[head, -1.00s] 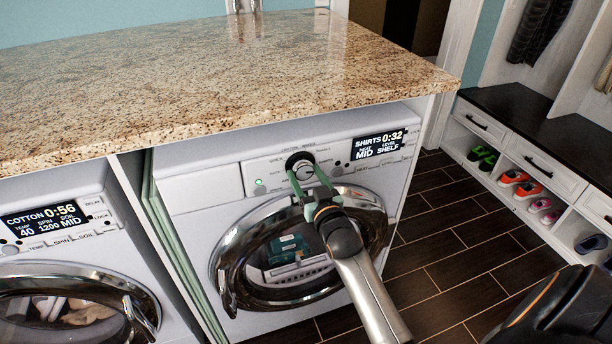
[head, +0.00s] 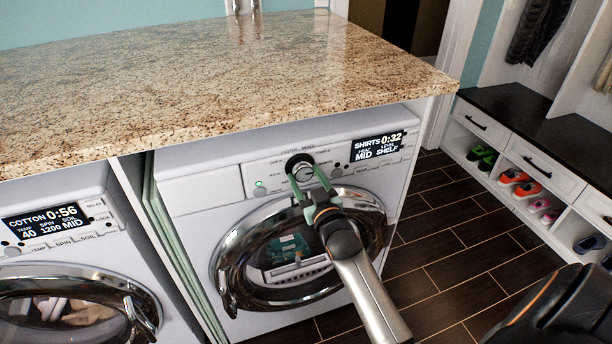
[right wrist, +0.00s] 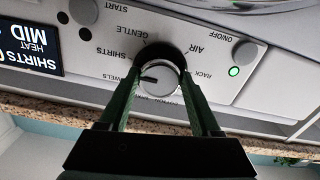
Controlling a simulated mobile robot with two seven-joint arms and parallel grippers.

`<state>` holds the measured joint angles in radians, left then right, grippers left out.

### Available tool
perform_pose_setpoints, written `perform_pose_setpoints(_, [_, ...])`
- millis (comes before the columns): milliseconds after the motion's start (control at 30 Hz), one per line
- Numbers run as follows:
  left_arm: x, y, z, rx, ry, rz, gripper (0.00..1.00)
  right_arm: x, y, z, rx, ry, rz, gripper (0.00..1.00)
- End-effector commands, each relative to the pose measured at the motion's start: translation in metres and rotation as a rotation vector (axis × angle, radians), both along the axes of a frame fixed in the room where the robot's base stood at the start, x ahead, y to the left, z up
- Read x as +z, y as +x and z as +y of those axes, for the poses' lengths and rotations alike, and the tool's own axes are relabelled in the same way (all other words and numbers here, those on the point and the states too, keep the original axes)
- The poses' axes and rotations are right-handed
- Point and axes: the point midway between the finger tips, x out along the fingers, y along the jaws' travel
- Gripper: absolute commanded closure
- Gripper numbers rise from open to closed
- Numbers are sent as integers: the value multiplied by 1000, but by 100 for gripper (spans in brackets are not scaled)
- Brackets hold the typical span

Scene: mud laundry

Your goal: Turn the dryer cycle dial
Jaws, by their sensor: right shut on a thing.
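The dryer cycle dial (head: 301,169) is a round silver knob with a black surround on the white dryer's panel (head: 220,188). In the right wrist view the dial (right wrist: 160,80) shows upside-down labels around it, and its dark mark points left, between SHIRTS and TOWELS. My right gripper (head: 312,185) reaches up from below, its green fingers on either side of the dial and shut on it. The fingers (right wrist: 161,92) also flank the dial in the right wrist view. The dryer display (head: 378,146) reads SHIRTS 0:32. My left gripper is not in view.
A granite countertop (head: 230,75) overhangs the panel closely. The dryer's round glass door (head: 290,250) is below the dial. A washer (head: 60,225) stands to the left. A shoe bench (head: 540,150) is at the right, across open dark floor (head: 450,240).

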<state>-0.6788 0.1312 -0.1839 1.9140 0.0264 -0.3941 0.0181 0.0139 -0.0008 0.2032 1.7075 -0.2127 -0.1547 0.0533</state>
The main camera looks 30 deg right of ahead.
Motion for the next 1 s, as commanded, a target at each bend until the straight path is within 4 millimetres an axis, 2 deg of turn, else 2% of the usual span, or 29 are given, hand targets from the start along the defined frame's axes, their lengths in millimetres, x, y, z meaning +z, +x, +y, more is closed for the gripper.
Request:
perform_pose_setpoints(500, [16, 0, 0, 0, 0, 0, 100, 4, 1, -1, 0, -382, 87, 91])
perform_pose_setpoints(1000, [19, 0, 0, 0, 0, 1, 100, 3, 1, -1, -1, -530, 121, 91])
